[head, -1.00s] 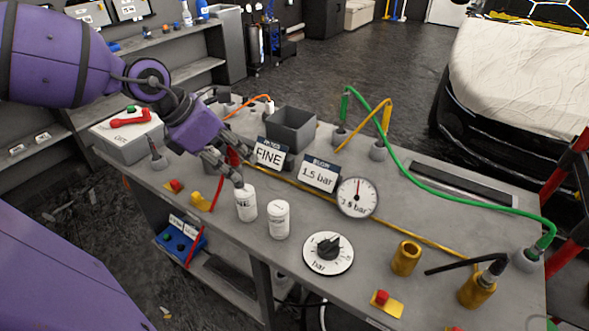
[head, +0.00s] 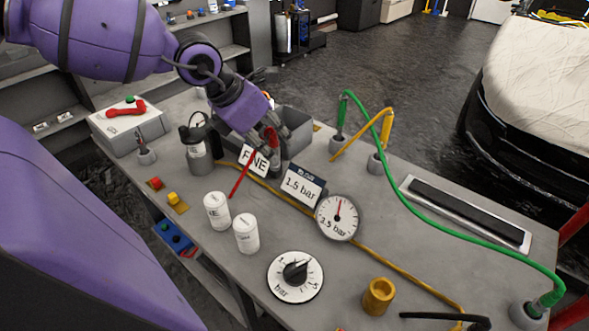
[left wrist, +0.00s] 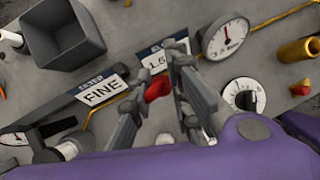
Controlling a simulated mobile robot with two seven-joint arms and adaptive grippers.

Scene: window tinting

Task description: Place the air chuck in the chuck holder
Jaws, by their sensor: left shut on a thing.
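The red piece also shows between the fingers in the left wrist view (left wrist: 157,91). Its shape is mostly hidden by the fingers, so I cannot tell surely that it is the air chuck. An upright, open brass cup (head: 378,296) stands near the front right of the bench, apart from the gripper; it may be the chuck holder. My right gripper is not in view.
A 1.5 bar sign (head: 302,186), gauge (head: 338,217) and dial (head: 295,277) stand right of the gripper. Two white bottles (head: 246,235) stand in front. A grey bin (head: 297,130) is behind. A green hose (head: 445,235) arcs across the right side.

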